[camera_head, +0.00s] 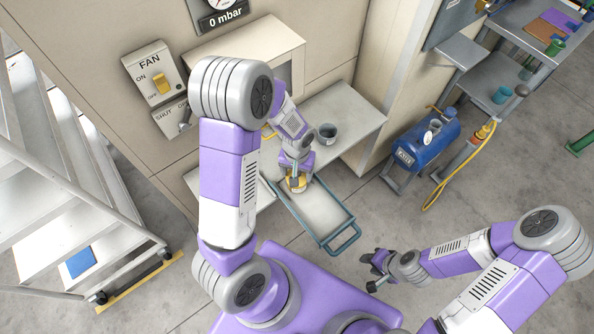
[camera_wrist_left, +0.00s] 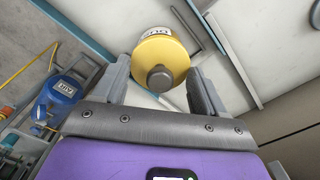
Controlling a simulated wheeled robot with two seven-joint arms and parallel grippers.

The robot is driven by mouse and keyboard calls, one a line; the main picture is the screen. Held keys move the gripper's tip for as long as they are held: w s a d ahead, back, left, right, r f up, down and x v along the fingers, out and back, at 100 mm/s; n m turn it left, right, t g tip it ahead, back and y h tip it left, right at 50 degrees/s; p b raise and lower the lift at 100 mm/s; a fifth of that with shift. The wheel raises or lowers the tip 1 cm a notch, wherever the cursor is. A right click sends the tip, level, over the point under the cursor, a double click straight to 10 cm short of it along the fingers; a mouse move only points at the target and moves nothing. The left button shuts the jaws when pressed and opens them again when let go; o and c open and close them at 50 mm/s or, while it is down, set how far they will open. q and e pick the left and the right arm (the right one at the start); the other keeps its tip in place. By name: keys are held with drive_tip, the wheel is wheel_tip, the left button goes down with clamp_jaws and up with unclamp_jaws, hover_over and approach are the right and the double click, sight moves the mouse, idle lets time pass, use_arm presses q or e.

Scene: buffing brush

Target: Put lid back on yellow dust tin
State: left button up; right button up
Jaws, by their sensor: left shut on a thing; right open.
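The yellow dust tin (camera_head: 297,184) is at the far end of a tray with a teal handle, under my left gripper (camera_head: 296,172). In the left wrist view, a round yellow lid (camera_wrist_left: 172,55) with a grey knob (camera_wrist_left: 160,78) is between the fingers of my left gripper (camera_wrist_left: 160,85), which is shut on it. A pale band with dark lettering (camera_wrist_left: 155,31) shows just beyond the lid. I cannot tell whether the lid touches the tin's rim. My right gripper (camera_head: 369,271) is open and empty, out over the floor right of the tray.
The tray (camera_head: 318,209) juts out from below a grey shelf. A dark grey cup (camera_head: 327,134) stands on that shelf, beside my left wrist. A blue tank (camera_head: 427,141) with a yellow hose is at right. White steps (camera_head: 65,190) stand at left. Floor between tray and tank is clear.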

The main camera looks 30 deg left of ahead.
use_arm(q)
drive_tip(key=shift+f, duration=0.15)
idle(0.5)
drive_tip(key=o, duration=1.1)
drive_tip(key=shift+r+p, duration=2.8)
drive_tip(key=shift+r, duration=0.75)
clamp_jaws()
